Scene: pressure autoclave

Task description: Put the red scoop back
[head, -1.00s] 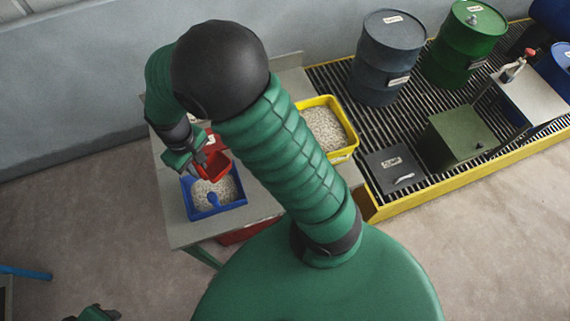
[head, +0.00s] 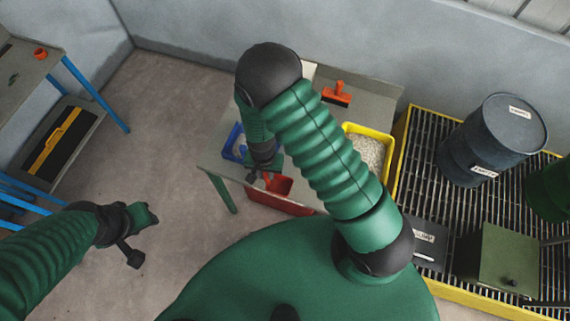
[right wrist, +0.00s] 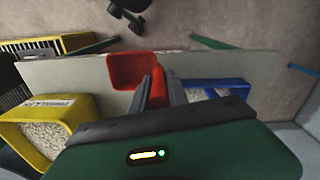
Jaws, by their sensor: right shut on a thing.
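My right gripper (head: 266,177) is shut on the red scoop (head: 279,184), holding it near the front edge of the grey table (head: 215,160). In the right wrist view the scoop (right wrist: 130,70) shows its open bowl left of the fingers (right wrist: 157,88). A red bin (head: 275,203) sits below the table's front edge, under the scoop in the head view. A blue tray (head: 232,145) with pale granules is on the table, partly hidden by my right arm. My left gripper (head: 142,235) is over the floor at left, away from the table; its jaws are unclear.
A yellow tray (head: 390,165) of pale granules stands right of my right arm. An orange-handled brush (head: 337,93) lies at the table's back. Drums such as the dark one (head: 493,140) stand on a grated, yellow-edged platform. Open floor lies left of the table.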

